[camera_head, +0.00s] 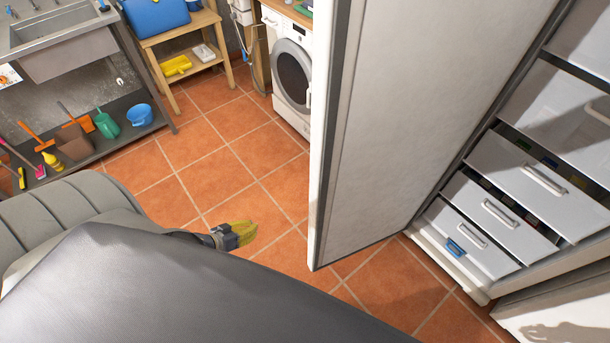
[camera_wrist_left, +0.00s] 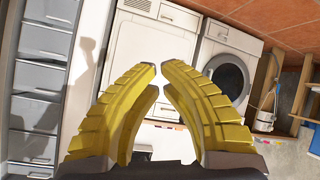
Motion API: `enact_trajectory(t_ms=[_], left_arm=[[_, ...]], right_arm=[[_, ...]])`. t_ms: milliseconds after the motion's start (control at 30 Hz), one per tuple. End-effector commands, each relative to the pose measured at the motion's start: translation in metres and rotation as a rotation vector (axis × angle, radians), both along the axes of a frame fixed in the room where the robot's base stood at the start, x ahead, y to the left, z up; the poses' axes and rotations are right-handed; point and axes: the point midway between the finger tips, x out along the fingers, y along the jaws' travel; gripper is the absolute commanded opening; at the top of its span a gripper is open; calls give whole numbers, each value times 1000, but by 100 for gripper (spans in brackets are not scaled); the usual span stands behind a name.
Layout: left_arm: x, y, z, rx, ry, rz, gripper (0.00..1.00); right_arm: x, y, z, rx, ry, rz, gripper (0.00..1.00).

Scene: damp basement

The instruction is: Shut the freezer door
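The freezer door (camera_head: 430,100) stands wide open in the head view, a tall pale panel with a dark seal along its edge. The freezer's drawers (camera_head: 498,213) show to its right, some pulled out a little. My left gripper (camera_head: 252,232) is left of the door's lower free edge in the picture, apart from it, above the tiled floor. In the left wrist view its yellow fingers (camera_wrist_left: 158,68) have a narrow gap between them and hold nothing. Grey drawer fronts (camera_wrist_left: 38,80) stack at the left of that view. My right gripper is not in view.
A washing machine (camera_head: 292,72) stands behind the door. A wooden stand (camera_head: 185,45) with a blue box (camera_head: 157,15) and a sink (camera_head: 70,50) are at the upper left. Cleaning tools and a blue bucket (camera_head: 139,114) are on a low shelf. The tiled floor (camera_head: 235,150) between is clear.

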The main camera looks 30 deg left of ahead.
Motion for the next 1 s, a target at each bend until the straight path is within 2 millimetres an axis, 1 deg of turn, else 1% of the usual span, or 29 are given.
enact_trajectory(t_ms=[33, 67, 100, 167, 200, 267, 300, 400, 500, 533, 600, 767, 867, 1000], left_arm=[[13, -14, 34, -105, -42, 12, 0], [19, -22, 53, -172, -63, 26, 0], [27, -34, 79, -267, -88, 45, 0], [36, -49, 116, -410, -114, 73, 0], [41, -59, 139, -505, -127, 93, 0], [46, -71, 172, -645, -141, 124, 0], [49, -79, 191, -736, -145, 147, 0], [55, -92, 232, -949, -150, 208, 0], [59, -95, 260, -1139, -149, 281, 0], [61, -94, 264, -1177, -149, 301, 0], [63, -87, 265, -1233, -146, 340, 0], [69, -86, 266, -1270, -145, 355, 0], [78, -89, 266, -1271, -146, 355, 0], [98, -96, 267, -1270, -147, 353, 0]], right_arm=[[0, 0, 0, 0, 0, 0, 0], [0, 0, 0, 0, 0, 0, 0], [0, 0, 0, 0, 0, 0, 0], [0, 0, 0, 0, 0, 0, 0], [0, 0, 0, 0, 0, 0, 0], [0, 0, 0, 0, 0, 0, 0], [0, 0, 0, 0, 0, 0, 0], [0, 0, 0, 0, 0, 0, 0], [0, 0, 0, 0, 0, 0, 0], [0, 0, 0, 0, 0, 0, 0], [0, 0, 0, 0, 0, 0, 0], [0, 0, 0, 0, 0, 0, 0], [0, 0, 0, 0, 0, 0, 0], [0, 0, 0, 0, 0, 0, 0]])
